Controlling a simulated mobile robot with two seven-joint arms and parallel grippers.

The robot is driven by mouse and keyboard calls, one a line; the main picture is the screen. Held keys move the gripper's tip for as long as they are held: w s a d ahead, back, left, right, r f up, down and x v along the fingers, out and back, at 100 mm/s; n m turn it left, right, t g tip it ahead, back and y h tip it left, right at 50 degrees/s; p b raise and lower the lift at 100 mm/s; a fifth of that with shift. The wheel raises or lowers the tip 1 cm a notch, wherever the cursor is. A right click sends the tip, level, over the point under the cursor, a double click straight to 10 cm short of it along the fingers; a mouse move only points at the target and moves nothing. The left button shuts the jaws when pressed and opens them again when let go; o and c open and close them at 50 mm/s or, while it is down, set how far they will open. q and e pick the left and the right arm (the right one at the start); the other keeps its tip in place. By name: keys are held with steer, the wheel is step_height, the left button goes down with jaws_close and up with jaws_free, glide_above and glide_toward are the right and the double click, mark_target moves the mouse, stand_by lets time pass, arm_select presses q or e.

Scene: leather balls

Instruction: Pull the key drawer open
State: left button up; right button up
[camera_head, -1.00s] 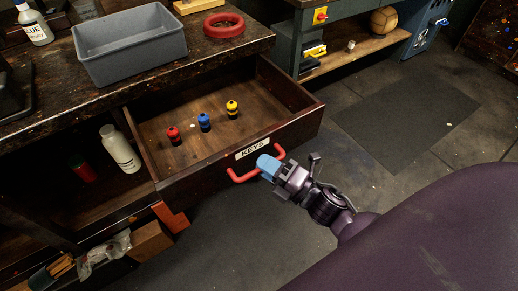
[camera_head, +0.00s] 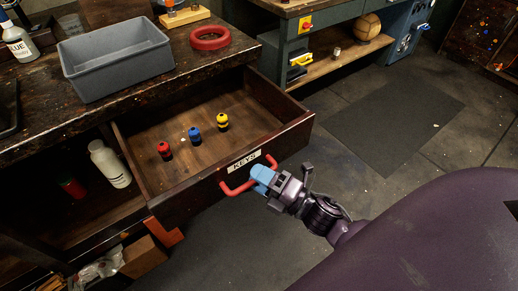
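The key drawer (camera_head: 190,207) stands pulled out from the dark workbench, its inside in plain view. Its front carries a "KEYS" label (camera_head: 244,161) and a red bar handle (camera_head: 236,188). Inside stand a red key piece (camera_head: 164,150), a blue one (camera_head: 194,135) and a yellow one (camera_head: 222,122). My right gripper (camera_head: 262,179) has its blue fingertips at the right half of the handle; they appear closed around the bar, which is partly hidden there. My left gripper is out of view.
A grey bin (camera_head: 118,62) and a red ring (camera_head: 210,37) sit on the benchtop (camera_head: 40,122). A white bottle (camera_head: 109,163) stands in the open shelf left of the drawer. A black mat (camera_head: 395,125) lies on clear floor to the right.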

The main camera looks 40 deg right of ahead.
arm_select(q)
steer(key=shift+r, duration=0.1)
arm_select(e)
steer(key=v, duration=1)
steer(key=shift+s+d, duration=0.2)
steer(key=shift+s, duration=0.15)
arm_select(q)
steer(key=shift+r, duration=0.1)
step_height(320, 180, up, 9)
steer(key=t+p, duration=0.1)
steer(key=p, duration=0.9)
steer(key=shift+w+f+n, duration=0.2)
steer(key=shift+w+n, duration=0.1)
arm_select(e)
steer(key=s+d+f+m+g+h, duration=0.1)
steer(key=s+m+g+h, duration=0.6)
steer(key=m, duration=1.5)
steer(key=shift+s+m+h, duration=0.4)
steer(key=shift+s+h, duration=0.3)
steer(key=shift+s, duration=0.25)
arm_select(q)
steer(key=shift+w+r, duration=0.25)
